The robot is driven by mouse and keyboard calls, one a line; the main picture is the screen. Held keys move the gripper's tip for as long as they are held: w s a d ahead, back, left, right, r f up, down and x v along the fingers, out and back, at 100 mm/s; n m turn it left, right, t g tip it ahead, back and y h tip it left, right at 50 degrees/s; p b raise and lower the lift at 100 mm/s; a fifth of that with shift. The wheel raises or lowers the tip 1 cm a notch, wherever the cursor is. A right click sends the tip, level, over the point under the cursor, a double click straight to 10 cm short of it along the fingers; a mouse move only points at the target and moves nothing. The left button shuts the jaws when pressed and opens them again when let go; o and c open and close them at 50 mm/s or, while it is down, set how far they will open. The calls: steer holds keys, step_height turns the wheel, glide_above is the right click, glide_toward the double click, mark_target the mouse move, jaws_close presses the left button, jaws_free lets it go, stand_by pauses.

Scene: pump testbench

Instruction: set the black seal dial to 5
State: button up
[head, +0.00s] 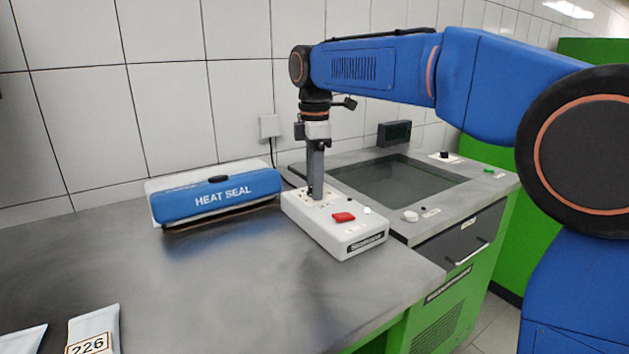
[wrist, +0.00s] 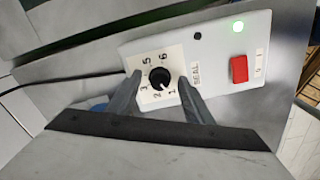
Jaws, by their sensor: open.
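The black seal dial (wrist: 160,77) sits on a white scale plate in the wrist view, with numbers around it. A small pale mark at its lower edge seems to face the side of 1 and 2; I cannot read it exactly. My gripper (wrist: 159,80) is open, with one finger on each side of the dial; I cannot tell whether they touch it. In the head view my gripper (head: 316,190) points straight down onto the rear of the white control box (head: 343,228) and hides the dial.
A blue heat sealer (head: 218,198) stands to the left. A recessed basin (head: 398,180) lies to the right. Pouches, one marked 226 (head: 93,332), lie at the front left.

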steer(key=shift+c, duration=0.6)
steer(key=c, duration=0.9)
